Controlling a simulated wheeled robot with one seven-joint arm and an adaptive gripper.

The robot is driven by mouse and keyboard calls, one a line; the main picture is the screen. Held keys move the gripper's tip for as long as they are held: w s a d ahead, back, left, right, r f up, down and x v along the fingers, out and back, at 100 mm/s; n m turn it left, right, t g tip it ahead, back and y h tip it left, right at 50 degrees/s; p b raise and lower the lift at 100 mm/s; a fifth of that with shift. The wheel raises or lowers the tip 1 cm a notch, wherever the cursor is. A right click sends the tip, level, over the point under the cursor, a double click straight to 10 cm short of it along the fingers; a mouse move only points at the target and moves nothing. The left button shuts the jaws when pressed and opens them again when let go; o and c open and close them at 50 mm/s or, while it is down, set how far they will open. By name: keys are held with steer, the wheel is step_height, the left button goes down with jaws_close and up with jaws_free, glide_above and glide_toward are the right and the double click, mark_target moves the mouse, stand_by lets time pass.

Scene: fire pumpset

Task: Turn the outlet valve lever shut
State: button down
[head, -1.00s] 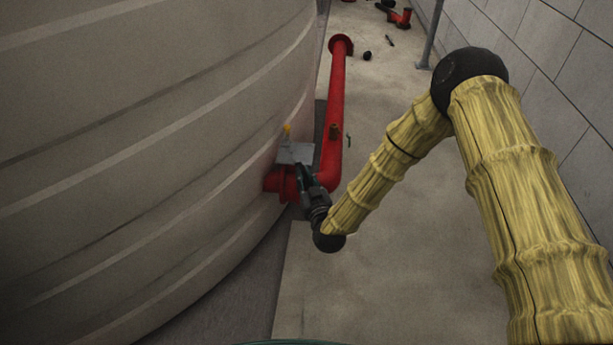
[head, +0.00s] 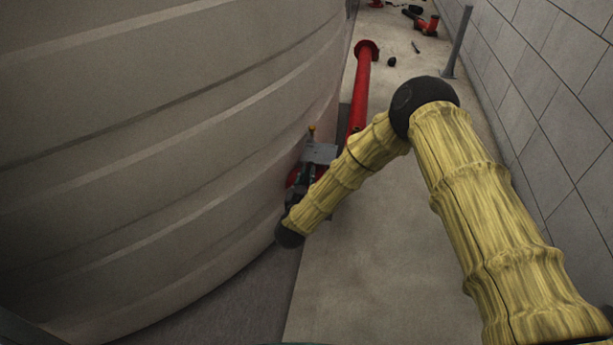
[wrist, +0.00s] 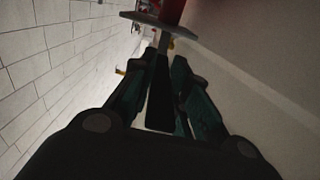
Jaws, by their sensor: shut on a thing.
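The red outlet pipe (head: 360,95) runs along the floor beside the big tank and meets it low at the tank's side. A grey plate (head: 320,152) with a small yellow knob (head: 311,129) stands over the joint. My gripper (head: 307,168) is at this joint, partly hidden by my forearm. In the wrist view my gripper (wrist: 162,75) is shut on a dark flat bar (wrist: 160,100), which looks like the valve lever. The bar runs toward a grey disc (wrist: 150,22) and the red pipe (wrist: 172,10). The valve body is mostly hidden.
The large ribbed tank (head: 170,150) fills the left. A block wall (head: 555,130) with a grey post (head: 457,45) bounds the right. Bare concrete floor (head: 390,250) lies between. Small loose parts and a red fitting (head: 428,25) lie far back.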

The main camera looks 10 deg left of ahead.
steer(key=shift+w+a+r, duration=0.1)
steer(key=shift+a+r, duration=0.05)
steer(key=c, duration=1.4)
jaws_free()
steer(key=shift+a, duration=0.1)
steer(key=s, duration=1.2)
steer(key=shift+a, duration=0.35)
steer(key=shift+w, duration=0.1)
